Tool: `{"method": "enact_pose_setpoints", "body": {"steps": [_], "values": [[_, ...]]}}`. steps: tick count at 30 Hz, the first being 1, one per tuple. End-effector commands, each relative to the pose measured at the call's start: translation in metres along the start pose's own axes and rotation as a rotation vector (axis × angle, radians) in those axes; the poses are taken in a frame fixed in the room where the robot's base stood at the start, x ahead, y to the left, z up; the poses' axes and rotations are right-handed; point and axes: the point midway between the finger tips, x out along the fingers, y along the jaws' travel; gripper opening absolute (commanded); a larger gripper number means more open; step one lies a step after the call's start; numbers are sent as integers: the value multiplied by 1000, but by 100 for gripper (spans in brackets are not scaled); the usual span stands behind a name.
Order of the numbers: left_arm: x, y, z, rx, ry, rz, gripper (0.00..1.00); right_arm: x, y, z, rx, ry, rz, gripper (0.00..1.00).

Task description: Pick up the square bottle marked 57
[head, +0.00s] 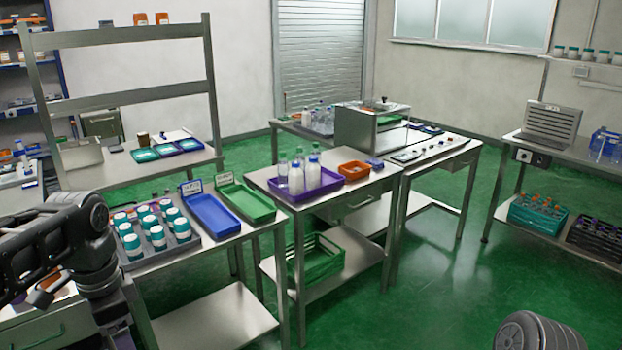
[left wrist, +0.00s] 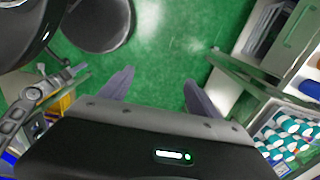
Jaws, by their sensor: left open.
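Several white bottles with teal caps (head: 156,236) stand in a grey tray on the near left table. Several white and clear bottles (head: 296,179) stand in a purple tray on the middle table. No number 57 is readable on any bottle, and I cannot tell which one is square. My left gripper (left wrist: 158,76) is open and empty over the green floor in the left wrist view. Teal-capped bottles (left wrist: 290,135) show at the right of that view, apart from the fingers. My left arm comes in at the left of the head view; its fingers are not clear there. My right gripper is out of view.
A blue tray (head: 212,214) and a green tray (head: 246,200) lie right of the grey tray (head: 196,243). The purple tray (head: 330,188) and an orange bin (head: 354,170) share the middle table. A green crate (head: 318,258) sits below. The green floor (head: 420,290) is clear at front right.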

Motion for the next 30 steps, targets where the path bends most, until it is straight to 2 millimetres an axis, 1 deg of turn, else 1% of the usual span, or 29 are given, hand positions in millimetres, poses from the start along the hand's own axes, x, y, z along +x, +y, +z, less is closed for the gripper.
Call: {"method": "enact_pose_setpoints", "body": {"steps": [10, 12, 14, 15, 17, 20, 21, 23, 24, 26, 27, 29, 30], "values": [[1, 0, 0, -1, 0, 1, 72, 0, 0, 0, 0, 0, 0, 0], [2, 0, -1, -1, 0, 2, 66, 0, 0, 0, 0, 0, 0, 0], [7, 0, -4, -3, 2, 5, 62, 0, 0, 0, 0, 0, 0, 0], [13, 0, -8, -6, 6, 9, 59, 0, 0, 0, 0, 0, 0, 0], [30, 0, -18, -16, 16, 18, 59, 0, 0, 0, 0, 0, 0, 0], [76, 5, -44, -51, 46, 48, 59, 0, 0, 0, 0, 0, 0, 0], [102, 10, -58, -75, 63, 65, 59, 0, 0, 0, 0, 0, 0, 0], [146, 22, -78, -123, 92, 98, 59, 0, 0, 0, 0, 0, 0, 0], [178, 35, -91, -166, 112, 125, 59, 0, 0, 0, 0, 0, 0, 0], [227, 59, -108, -244, 140, 169, 59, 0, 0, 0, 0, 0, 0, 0], [259, 79, -116, -307, 157, 199, 59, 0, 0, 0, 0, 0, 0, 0], [304, 112, -123, -411, 175, 244, 59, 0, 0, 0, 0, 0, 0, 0], [331, 135, -125, -484, 184, 269, 59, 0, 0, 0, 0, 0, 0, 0]]}}
